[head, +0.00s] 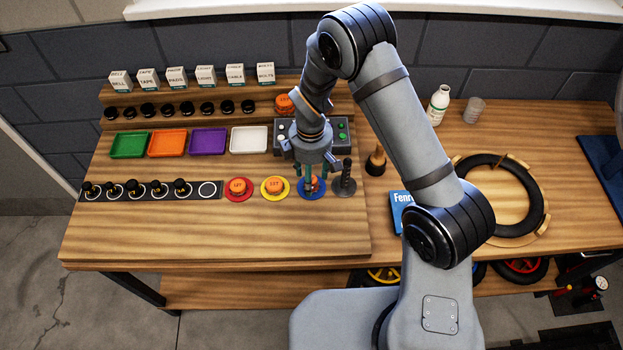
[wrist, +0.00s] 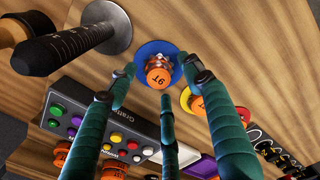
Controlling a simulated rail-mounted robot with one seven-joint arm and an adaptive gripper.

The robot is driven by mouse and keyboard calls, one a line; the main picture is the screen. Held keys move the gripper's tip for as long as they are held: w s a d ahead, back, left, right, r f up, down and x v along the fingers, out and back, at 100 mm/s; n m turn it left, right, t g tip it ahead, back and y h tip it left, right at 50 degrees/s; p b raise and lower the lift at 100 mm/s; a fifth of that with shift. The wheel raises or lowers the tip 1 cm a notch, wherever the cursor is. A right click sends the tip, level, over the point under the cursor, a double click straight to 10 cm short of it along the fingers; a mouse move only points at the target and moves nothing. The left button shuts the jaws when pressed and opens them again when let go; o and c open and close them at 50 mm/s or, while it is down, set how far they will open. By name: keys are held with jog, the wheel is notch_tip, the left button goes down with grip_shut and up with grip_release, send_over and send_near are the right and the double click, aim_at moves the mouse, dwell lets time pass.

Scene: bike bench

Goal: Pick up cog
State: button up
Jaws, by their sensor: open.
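The small piece with an orange top and silvery parts, which looks like the cog (wrist: 158,74), sits on a blue round pad (wrist: 146,50). In the head view the blue pad (head: 312,195) lies near the bench's front, largely under my gripper (head: 311,180). My gripper's green fingers (wrist: 160,88) are spread open and empty. They point toward the blue pad, with the cog between their tips in the picture. Whether any finger touches it I cannot tell. Similar orange-topped pieces sit on a yellow pad (head: 275,187) and a red pad (head: 238,188).
A dark-handled tool on a round metal base (head: 344,180) stands close on the right of the blue pad. A grey button box (head: 340,133) is behind. Coloured trays (head: 208,142) and a row of black knobs (head: 133,188) lie left. The bench front (head: 220,235) is clear.

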jog(key=shift+c, duration=0.6)
jog(key=c, duration=1)
jog(key=shift+o, duration=0.2)
